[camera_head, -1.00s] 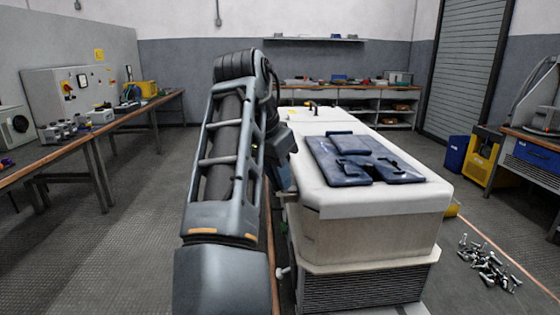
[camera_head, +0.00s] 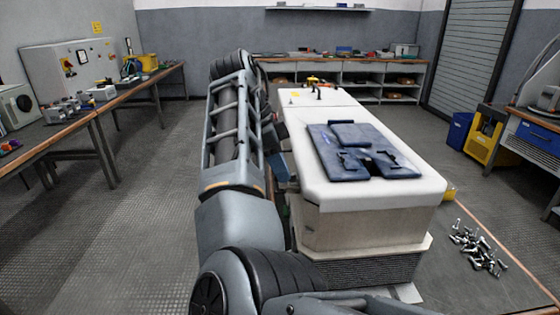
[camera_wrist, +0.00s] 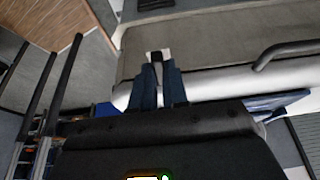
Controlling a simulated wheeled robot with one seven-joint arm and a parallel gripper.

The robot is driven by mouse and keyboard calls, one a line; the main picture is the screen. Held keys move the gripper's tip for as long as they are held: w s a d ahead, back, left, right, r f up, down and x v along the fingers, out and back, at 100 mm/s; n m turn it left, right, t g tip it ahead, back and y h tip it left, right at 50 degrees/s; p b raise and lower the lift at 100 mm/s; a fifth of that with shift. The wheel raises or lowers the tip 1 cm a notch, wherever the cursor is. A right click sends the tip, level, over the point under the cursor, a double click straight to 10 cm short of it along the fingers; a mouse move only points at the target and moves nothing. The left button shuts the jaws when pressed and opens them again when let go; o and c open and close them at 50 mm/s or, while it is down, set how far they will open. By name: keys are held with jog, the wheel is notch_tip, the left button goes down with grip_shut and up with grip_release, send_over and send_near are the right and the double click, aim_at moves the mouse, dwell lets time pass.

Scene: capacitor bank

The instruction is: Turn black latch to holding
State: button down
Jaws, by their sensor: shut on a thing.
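In the wrist view my gripper (camera_wrist: 158,70) has two dark blue fingers close together at the side of the pale capacitor bank. A small dark piece, which looks like the black latch (camera_wrist: 157,56), shows between the fingertips, with a white patch around it. The fingers are shut on it and hide most of it, so its angle cannot be told.
A dark blue padded item (camera_head: 350,163) lies on the bank's top. A black bar handle (camera_wrist: 285,50) sticks out near the gripper in the wrist view. Open floor is on the left, before the workbench (camera_head: 95,115).

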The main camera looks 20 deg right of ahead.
dwell(0.4)
jog(key=c, duration=1.4)
grip_release()
jog(key=shift+p+v, duration=0.3)
jog(key=shift+v, duration=3.6)
